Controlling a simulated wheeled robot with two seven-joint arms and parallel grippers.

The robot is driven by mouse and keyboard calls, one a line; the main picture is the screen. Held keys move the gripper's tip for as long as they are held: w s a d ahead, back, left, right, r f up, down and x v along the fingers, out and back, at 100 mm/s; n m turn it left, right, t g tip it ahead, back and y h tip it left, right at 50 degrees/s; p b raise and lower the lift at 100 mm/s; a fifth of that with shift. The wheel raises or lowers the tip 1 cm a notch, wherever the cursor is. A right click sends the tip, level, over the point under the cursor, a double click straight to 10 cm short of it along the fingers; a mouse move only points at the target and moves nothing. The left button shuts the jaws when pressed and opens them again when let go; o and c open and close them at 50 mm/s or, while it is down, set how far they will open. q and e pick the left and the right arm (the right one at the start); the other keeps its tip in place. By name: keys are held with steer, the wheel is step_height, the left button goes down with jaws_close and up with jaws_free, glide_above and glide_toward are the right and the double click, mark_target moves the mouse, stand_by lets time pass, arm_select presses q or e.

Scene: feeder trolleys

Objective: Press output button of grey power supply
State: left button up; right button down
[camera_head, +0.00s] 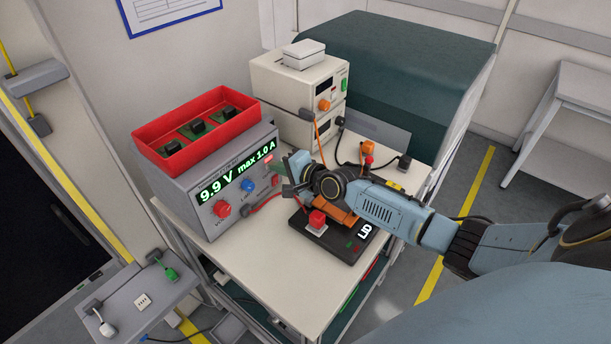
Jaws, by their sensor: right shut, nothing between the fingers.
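The grey power supply (215,228) stands on the left of the trolley top, its front turned toward the right. Its green display (236,172) is lit and reads "9.9 V max 1.0 A". Below it are a red knob (222,209) and a blue knob (247,186). A small reddish spot (268,158) near the right end of the front may be the output button; I cannot tell for sure. My right gripper (285,180) is shut and empty, close to the right end of this front. I cannot tell whether it touches. My left gripper is not in view.
A red tray (163,127) with several black-knobbed parts sits on the power supply. Cream instruments (290,82) stand behind. A black box with a red button (317,219) lies under my right arm, with cables around it. The trolley's front (265,270) is clear.

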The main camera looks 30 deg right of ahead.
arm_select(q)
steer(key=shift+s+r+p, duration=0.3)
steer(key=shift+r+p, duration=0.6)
arm_select(e)
steer(key=f+v, duration=0.1)
steer(key=v, duration=1.2)
steer(key=shift+s, duration=0.4)
steer(key=shift+d+r, duration=0.1)
steer(key=shift+d, duration=0.05)
arm_select(q)
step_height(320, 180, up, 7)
steer(key=p, duration=0.7)
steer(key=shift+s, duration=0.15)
arm_select(e)
step_height(320, 180, up, 7)
